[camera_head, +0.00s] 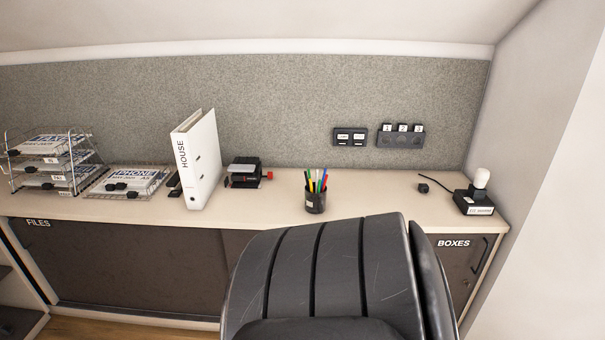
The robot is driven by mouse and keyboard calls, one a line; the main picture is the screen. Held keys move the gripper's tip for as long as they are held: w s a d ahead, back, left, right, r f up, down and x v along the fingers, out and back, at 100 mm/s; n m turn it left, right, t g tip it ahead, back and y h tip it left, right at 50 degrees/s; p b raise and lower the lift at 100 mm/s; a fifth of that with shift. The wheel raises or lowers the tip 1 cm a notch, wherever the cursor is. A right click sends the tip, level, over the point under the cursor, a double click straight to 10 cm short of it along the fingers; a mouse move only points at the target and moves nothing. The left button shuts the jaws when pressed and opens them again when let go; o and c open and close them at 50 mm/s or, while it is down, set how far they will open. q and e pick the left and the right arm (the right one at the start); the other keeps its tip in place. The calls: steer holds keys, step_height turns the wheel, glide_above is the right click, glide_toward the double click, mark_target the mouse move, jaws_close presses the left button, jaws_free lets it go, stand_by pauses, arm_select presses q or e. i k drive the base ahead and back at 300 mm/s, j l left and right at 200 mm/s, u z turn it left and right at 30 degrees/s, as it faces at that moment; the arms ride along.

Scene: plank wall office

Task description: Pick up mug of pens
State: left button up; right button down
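The mug of pens (315,202) is a small dark cup with a pale label. It stands upright on the light cabinet top (375,190), right of the middle of the picture. Several coloured pens (316,180), among them green, red, blue and white ones, stick up out of it. Neither of my grippers shows in the head view.
A black office chair (330,270) stands before the cabinet, just below the mug. Left of the mug are a black device (245,173), a white HOUSE binder (199,160) and wire trays (50,162). A black box with a white bulb (475,202) stands far right.

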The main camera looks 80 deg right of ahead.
mark_target(316, 193)
steer(key=z, duration=2.75)
steer(key=i+l+u, duration=0.15)
steer(key=i+l, duration=0.2)
steer(key=i+l+u, duration=0.1)
steer(key=i+l, duration=0.2)
steer(key=l, duration=0.3)
